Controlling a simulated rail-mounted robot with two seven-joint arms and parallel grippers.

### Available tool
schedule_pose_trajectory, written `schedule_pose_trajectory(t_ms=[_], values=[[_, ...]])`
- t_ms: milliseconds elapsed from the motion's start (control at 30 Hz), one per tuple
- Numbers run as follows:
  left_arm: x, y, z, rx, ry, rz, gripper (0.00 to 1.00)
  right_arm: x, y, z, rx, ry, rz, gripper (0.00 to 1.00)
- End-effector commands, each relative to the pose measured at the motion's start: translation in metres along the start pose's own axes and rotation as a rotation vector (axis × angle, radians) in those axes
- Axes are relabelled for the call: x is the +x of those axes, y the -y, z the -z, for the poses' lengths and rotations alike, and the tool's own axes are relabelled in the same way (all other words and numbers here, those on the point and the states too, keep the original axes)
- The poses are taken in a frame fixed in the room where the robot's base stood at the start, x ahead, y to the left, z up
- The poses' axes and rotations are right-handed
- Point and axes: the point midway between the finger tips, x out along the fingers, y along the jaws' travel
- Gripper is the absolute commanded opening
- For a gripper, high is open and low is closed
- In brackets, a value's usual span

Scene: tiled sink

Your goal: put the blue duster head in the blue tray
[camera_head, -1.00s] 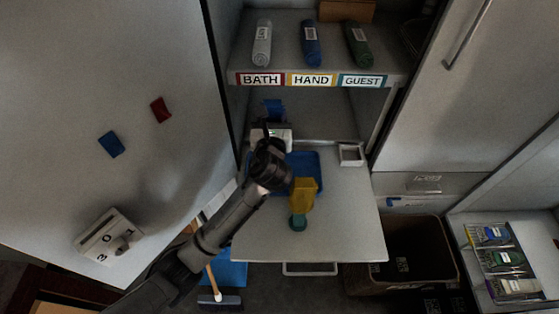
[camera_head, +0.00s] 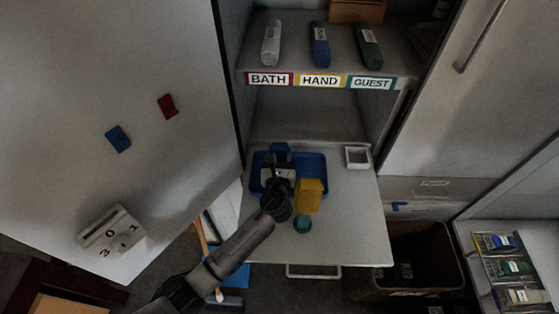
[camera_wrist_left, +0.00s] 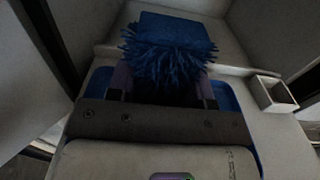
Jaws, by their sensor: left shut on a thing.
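The blue duster head (camera_wrist_left: 168,45) is a shaggy blue block. My left gripper (camera_head: 279,165) is shut on it, and in the left wrist view the fingers (camera_wrist_left: 162,88) clasp it on both sides. In the head view the duster head (camera_head: 280,150) shows just beyond the gripper, over the back part of the blue tray (camera_head: 318,163). The tray lies on the pull-out board, partly hidden by my left arm and gripper. I cannot tell whether the duster head touches the tray floor. My right gripper is not in view.
A yellow item with a teal end (camera_head: 309,197) stands close to the right of my gripper. A small white square dish (camera_head: 357,157) sits at the board's back right. The shelf (camera_head: 310,118) with rolled towels is above and behind. The board's (camera_head: 352,220) right front is clear.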

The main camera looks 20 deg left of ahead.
Motion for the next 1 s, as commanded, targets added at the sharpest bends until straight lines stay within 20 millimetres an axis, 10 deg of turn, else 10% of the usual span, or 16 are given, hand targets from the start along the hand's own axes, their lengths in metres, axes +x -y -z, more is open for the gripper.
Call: schedule_pose_trajectory(t_ms=[600,633,1000], values=[[0.000,0.000,0.021,0.000,0.001,0.001,0.23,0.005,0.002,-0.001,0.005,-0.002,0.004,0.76],[0.000,0.000,0.020,-0.001,0.001,0.001,0.49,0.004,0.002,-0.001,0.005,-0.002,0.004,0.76],[0.000,0.000,0.019,0.000,0.001,0.001,0.72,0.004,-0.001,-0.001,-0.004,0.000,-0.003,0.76]])
